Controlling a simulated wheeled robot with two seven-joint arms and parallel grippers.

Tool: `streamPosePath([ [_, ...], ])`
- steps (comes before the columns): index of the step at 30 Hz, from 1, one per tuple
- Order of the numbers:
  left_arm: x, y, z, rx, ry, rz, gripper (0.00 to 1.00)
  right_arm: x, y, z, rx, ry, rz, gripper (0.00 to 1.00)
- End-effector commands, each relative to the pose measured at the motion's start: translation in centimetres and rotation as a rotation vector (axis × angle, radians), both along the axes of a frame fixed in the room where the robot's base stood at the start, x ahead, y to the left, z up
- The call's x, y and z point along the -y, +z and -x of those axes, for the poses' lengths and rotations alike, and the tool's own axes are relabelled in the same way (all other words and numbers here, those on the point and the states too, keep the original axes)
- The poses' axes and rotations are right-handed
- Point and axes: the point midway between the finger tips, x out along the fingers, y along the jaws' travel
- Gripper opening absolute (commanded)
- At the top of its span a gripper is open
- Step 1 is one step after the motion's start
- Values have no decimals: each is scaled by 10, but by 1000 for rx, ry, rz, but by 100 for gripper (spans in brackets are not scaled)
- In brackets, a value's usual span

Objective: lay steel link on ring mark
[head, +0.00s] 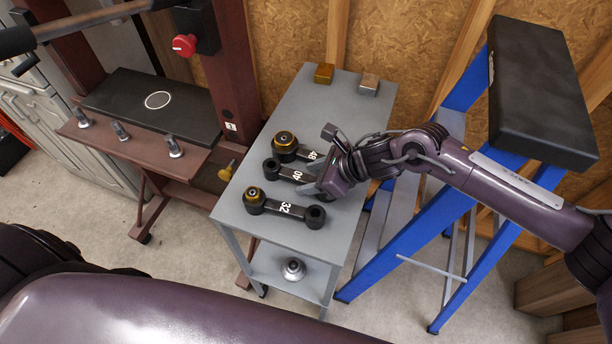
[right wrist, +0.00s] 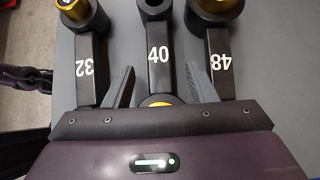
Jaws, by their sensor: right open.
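Three black links lie on the grey bench (head: 345,95): link 48 (head: 292,150), link 40 (head: 286,172) and link 32 (head: 283,207). I cannot tell by colour which is steel. My right gripper (head: 310,184) is open, over link 40. In the right wrist view its fingers (right wrist: 160,88) are on either side of link 40 (right wrist: 157,55), between link 32 (right wrist: 86,68) and link 48 (right wrist: 220,60). Contact cannot be told. Link 40's gold end is partly hidden by the gripper. The white ring mark (head: 158,99) is empty on the black press plate (head: 190,115). My left gripper is not in view.
A brass block (head: 324,73) and a greyish block (head: 368,84) stand at the bench's back. A blue stepladder (head: 420,225) is right of the bench. The press frame (head: 232,60) has a red knob (head: 184,44). Metal bolts (head: 120,131) line the plate's front.

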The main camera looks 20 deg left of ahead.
Motion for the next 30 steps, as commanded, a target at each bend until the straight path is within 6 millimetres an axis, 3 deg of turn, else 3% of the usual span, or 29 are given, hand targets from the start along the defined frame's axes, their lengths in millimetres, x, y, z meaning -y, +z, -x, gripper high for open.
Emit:
streamPosePath([
  [7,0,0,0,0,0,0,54,-2,-2,0,1,-1,-1,51],
  [19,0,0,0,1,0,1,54,-2,-1,0,1,-1,-1,0],
  [30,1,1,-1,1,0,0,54,-3,2,-1,5,0,-8,0],
])
